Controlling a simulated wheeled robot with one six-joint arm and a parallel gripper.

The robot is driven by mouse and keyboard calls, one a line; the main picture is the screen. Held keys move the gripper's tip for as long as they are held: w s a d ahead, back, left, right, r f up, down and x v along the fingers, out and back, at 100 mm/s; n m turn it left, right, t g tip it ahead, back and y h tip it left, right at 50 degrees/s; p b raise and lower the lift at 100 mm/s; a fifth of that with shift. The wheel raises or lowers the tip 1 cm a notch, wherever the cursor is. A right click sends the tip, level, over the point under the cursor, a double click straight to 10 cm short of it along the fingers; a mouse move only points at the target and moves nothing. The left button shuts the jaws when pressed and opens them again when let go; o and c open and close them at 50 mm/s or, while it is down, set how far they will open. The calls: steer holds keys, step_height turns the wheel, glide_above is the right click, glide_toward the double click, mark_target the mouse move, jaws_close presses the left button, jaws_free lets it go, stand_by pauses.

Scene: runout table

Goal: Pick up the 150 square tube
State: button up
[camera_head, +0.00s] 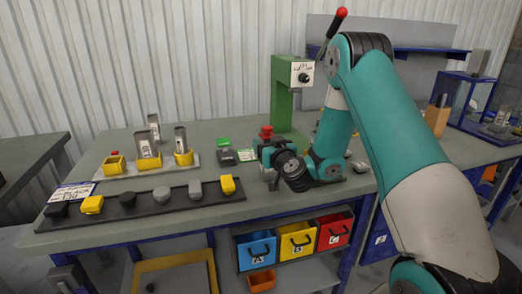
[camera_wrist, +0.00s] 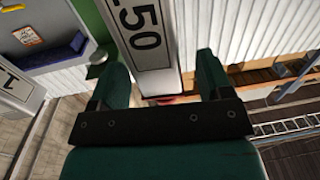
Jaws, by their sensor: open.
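In the wrist view a pale grey square tube (camera_wrist: 150,42) with large digits reading 150 runs from the top edge down between the two dark green fingers of my gripper (camera_wrist: 158,70). The fingers are apart, with visible gaps on both sides of the tube. In the head view my gripper (camera_head: 269,178) is over the table, right of several grey tubes standing in yellow holders, including one tube (camera_head: 181,139) at the right. Their labels are too small to read there.
A second labelled tube (camera_wrist: 14,92) shows at the wrist view's left edge. A black strip (camera_head: 145,206) with grey, black and yellow pieces lies along the table front. A green press (camera_head: 283,95) stands behind my gripper. Blue, yellow and red bins (camera_head: 257,249) hang below the table.

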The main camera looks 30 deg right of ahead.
steer(key=shift+w+d, duration=0.35)
steer(key=shift+w, duration=0.45)
steer(key=shift+a, duration=0.15)
steer(key=c, duration=0.5)
jaws_close()
steer(key=shift+r, duration=0.1)
